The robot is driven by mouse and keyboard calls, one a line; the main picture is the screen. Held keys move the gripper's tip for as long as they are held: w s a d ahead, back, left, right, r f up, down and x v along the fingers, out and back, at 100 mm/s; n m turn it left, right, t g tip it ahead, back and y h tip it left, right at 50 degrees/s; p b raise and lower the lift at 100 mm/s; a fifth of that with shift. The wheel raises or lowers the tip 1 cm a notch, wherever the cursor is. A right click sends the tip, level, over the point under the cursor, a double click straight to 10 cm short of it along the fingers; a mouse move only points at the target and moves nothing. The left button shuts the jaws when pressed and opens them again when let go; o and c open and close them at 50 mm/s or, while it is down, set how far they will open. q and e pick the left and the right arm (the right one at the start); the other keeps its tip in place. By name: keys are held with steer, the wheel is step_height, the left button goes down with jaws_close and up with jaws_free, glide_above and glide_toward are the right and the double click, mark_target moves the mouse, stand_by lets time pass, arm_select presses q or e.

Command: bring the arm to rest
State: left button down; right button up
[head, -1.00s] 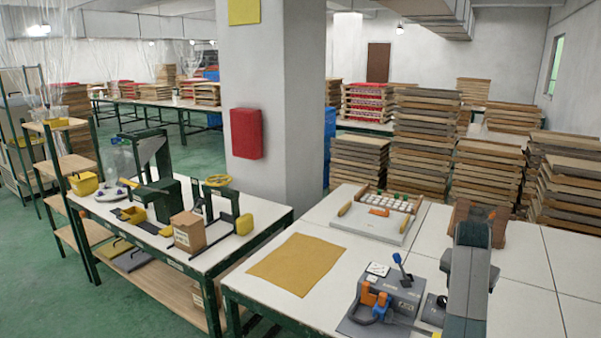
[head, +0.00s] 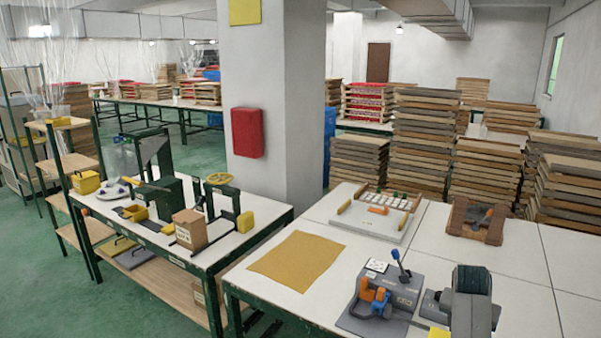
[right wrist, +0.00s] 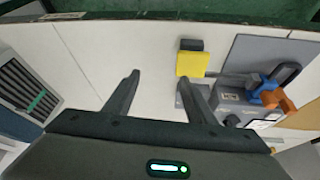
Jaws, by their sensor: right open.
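My right arm comes in at the lower right of the head view, where its grey links (head: 472,300) stand over the near part of the white table (head: 530,290). Its gripper is hidden there. In the right wrist view my right gripper (right wrist: 160,85) is open and empty, its two dark fingers spread over bare white tabletop. A yellow block (right wrist: 191,63) with a dark end lies just beyond the finger on the right, apart from it. My left gripper is not in view.
A grey device (head: 400,290) with a blue lever and an orange-and-blue tool stands left of my arm. Behind are a brown wooden holder (head: 476,221), a white tray (head: 370,222) and a yellow sheet (head: 297,263). The table's right side is clear.

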steer(key=s+a+f+n, duration=0.35)
steer(key=s+f, duration=0.35)
steer(key=s, duration=0.3)
steer(key=s+a+f+n, duration=0.2)
steer(key=s+a+f, duration=0.4)
steer(key=s, duration=0.5)
steer(key=s+a+n+y, duration=0.2)
steer(key=s+a, duration=0.4)
steer(key=s, duration=0.5)
steer(key=s+a+n+y, duration=0.25)
steer(key=s+a, duration=0.25)
steer(key=s, duration=0.6)
step_height(320, 180, down, 30)
steer(key=s+b, duration=0.1)
steer(key=b, duration=0.1)
steer(key=s+d+f+g+b, duration=0.1)
steer(key=s+d+f+g, duration=0.1)
steer(key=s+f, duration=1.6)
steer(key=shift+s+d+f+h, duration=0.3)
steer(key=shift+d+f, duration=0.2)
steer(key=shift+f, duration=0.25)
